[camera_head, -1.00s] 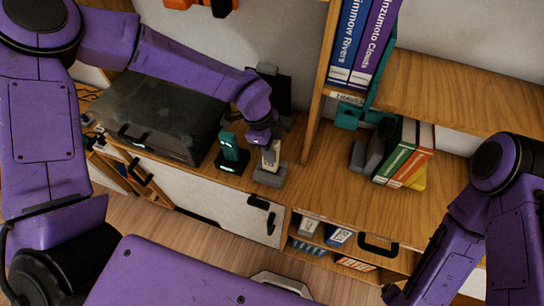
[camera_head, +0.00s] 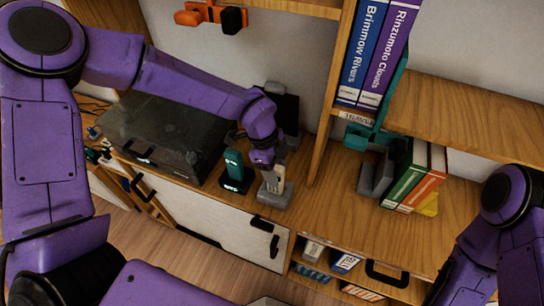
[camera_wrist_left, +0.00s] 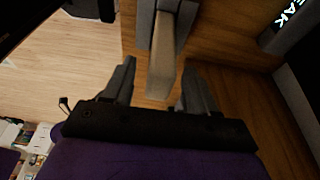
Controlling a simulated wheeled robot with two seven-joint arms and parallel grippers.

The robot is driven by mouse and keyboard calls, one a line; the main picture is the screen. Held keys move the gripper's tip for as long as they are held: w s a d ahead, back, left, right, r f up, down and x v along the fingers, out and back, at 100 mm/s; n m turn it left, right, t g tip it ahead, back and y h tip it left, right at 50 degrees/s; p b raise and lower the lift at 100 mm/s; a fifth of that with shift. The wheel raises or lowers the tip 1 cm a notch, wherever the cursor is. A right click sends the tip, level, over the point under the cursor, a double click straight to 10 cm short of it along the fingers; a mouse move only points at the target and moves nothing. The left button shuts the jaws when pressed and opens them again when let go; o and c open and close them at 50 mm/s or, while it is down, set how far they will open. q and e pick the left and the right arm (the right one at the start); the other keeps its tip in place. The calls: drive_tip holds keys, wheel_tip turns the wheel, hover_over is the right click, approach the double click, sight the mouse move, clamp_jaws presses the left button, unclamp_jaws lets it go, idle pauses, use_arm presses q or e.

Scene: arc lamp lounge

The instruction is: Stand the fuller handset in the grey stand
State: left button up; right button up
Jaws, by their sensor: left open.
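A cream handset (camera_head: 278,178) stands upright in the grey stand (camera_head: 275,194) on the wooden cabinet top. My left gripper (camera_head: 268,165) is just above it, at its upper end. In the left wrist view the handset (camera_wrist_left: 163,65) reaches between the spread fingers of my left gripper (camera_wrist_left: 160,88), with gaps on both sides. The grey stand (camera_wrist_left: 146,18) shows beyond it. A teal handset (camera_head: 233,168) stands in a dark stand (camera_head: 235,184) just to the left. My right arm is at the right edge; its gripper is out of frame.
A dark translucent-lidded box (camera_head: 150,135) stands left of the stands. A dark upright object (camera_head: 283,110) is behind my left gripper. Grey bookends (camera_head: 377,175) and books (camera_head: 410,180) stand to the right. The cabinet top between (camera_head: 330,205) is clear.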

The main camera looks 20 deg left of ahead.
use_arm(q)
drive_tip(key=b+v, duration=0.1)
drive_tip(key=v, duration=0.8)
drive_tip(key=shift+r+b, duration=0.3)
drive_tip(key=shift+b, duration=0.1)
drive_tip(key=shift+s+a, duration=0.15)
